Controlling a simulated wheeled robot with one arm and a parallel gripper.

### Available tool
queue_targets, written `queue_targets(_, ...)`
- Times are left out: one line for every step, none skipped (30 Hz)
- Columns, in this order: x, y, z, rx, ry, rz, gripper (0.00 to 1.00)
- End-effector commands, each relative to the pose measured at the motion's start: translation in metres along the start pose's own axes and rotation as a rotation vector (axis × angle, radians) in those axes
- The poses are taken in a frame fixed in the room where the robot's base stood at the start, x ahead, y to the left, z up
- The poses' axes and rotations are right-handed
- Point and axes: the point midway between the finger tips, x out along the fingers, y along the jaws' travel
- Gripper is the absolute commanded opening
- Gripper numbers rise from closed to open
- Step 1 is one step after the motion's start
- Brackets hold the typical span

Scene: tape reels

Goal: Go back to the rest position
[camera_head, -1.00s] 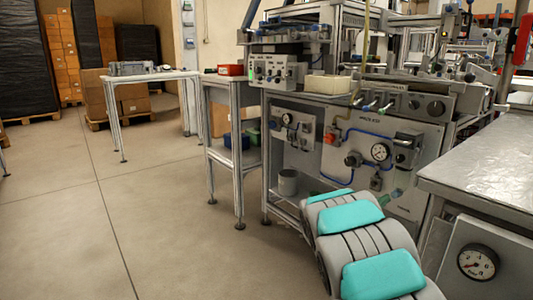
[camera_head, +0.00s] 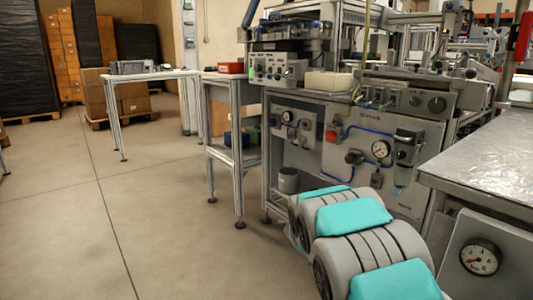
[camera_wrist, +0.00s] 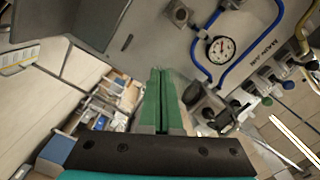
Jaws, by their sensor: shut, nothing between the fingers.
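My gripper (camera_wrist: 161,88) shows in the wrist view as two green fingers pressed side by side, shut and empty. It points toward the front of the grey machine, with the panel's gauge (camera_wrist: 221,49) and blue hoses to the right of the fingertips. In the head view my grey and teal arm links cross the lower right, in front of the machine, and my gripper cannot be seen there. No tape reel can be made out in either view.
The machine (camera_head: 390,165) stands behind my arm. A metal-topped bench (camera_head: 490,165) is close on the right. A small stand (camera_head: 240,155) carries a red box (camera_head: 231,68). A white table (camera_head: 150,76) is farther back. The floor at left is clear.

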Motion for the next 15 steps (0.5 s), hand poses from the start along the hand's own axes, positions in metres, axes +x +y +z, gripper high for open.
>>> queue_targets(-0.003,-0.007,0.002,-0.007,-0.041,0.001,0.0)
queue_targets(-0.005,-0.011,0.006,-0.015,-0.077,0.003,0.0)
queue_targets(-0.01,-0.017,0.011,-0.029,-0.133,0.004,0.0)
queue_targets(-0.015,-0.023,0.016,-0.043,-0.182,0.003,0.0)
queue_targets(-0.022,-0.028,0.02,-0.059,-0.236,0.003,0.0)
queue_targets(-0.032,-0.033,0.028,-0.088,-0.31,0.004,0.0)
queue_targets(-0.041,-0.037,0.033,-0.111,-0.369,0.004,0.0)
queue_targets(-0.051,-0.04,0.037,-0.135,-0.427,0.003,0.0)
queue_targets(-0.065,-0.042,0.042,-0.172,-0.502,0.003,0.0)
queue_targets(-0.076,-0.043,0.046,-0.199,-0.557,0.002,0.0)
queue_targets(-0.089,-0.044,0.048,-0.229,-0.614,0.0,0.0)
queue_targets(-0.105,-0.045,0.05,-0.268,-0.685,-0.002,0.0)
queue_targets(-0.118,-0.044,0.051,-0.3,-0.737,-0.004,0.0)
queue_targets(-0.132,-0.043,0.051,-0.334,-0.791,-0.005,0.0)
queue_targets(-0.151,-0.04,0.05,-0.38,-0.861,-0.007,0.0)
